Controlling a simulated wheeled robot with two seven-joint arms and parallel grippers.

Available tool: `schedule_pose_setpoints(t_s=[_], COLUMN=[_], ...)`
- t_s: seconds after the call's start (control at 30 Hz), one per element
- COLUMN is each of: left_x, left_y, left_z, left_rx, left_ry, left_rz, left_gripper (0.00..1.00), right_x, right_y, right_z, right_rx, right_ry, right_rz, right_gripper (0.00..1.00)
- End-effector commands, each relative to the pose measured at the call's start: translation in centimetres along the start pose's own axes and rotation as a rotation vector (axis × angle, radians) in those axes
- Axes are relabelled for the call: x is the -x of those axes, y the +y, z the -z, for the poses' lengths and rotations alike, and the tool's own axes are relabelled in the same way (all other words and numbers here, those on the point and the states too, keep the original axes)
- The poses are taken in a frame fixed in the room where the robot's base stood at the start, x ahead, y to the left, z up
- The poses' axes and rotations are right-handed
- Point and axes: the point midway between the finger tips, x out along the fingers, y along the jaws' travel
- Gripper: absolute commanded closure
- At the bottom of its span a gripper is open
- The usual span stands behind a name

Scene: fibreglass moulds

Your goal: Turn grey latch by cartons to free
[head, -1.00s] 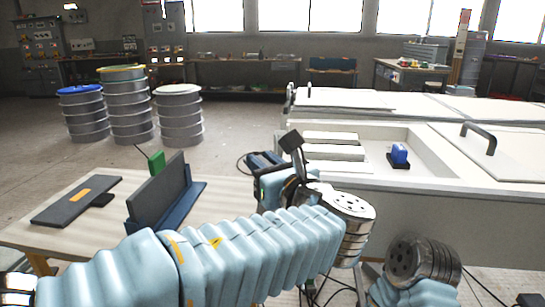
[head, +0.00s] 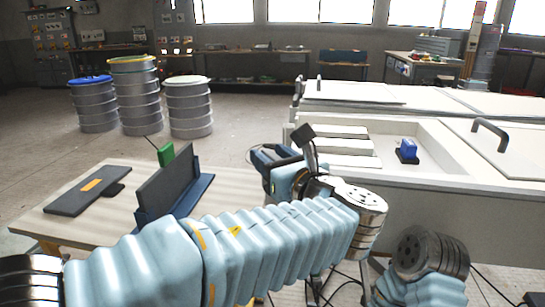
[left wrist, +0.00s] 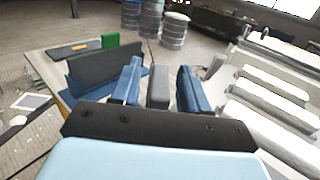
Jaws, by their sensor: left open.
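My left gripper (head: 268,153) is beside the table's right end, its blue fingers partly hidden by my wrist in the head view. In the left wrist view the two blue fingers of the left gripper (left wrist: 160,85) stand apart. A grey block (left wrist: 158,88) shows between them; I cannot tell whether it is the latch or part of the gripper, or whether the fingers touch it. I can make out no clear grey latch or cartons. My right arm's wrist shows at the lower right, but its gripper is out of view.
The table (head: 110,225) holds a dark flat plate (head: 85,192), an upright grey panel on a blue base (head: 195,195) and a green block (head: 165,154). A white mould (head: 450,170) with pale slabs (head: 345,147) and a blue block (head: 408,147) stands right. Metal drums (head: 135,95) stand behind on open floor.

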Motion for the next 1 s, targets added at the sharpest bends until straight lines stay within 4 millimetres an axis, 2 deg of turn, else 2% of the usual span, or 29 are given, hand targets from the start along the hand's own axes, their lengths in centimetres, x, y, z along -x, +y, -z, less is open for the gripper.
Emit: schedule_pose_setpoints(t_s=[0.17, 0.5, 0.6, 0.8, 1.0], left_x=[1.9, 10.0, 11.8, 13.6, 13.8], left_y=[-0.1, -0.1, -0.1, 0.0, 0.0], left_z=[0.1, 0.1, 0.0, 0.1, 0.0], left_rx=[0.001, 0.001, 0.001, -0.001, -0.001], left_ry=[-0.001, 0.0, -0.001, 0.0, 0.0], left_rz=[0.004, 0.005, 0.004, 0.001, 0.001], left_gripper=[0.55, 0.55, 0.55, 0.55, 0.55], right_x=[-0.3, -0.9, -0.9, -1.0, -1.0], right_y=[0.1, 0.4, 0.4, 0.4, 0.4], right_z=[0.0, 0.0, 0.0, 0.0, 0.0], right_rx=[0.0, -0.001, -0.002, -0.002, -0.002], right_ry=[0.0, 0.001, 0.001, 0.001, 0.001], right_rz=[0.0, -0.001, -0.001, -0.001, -0.001], right_gripper=[0.57, 0.57, 0.57, 0.57, 0.57])
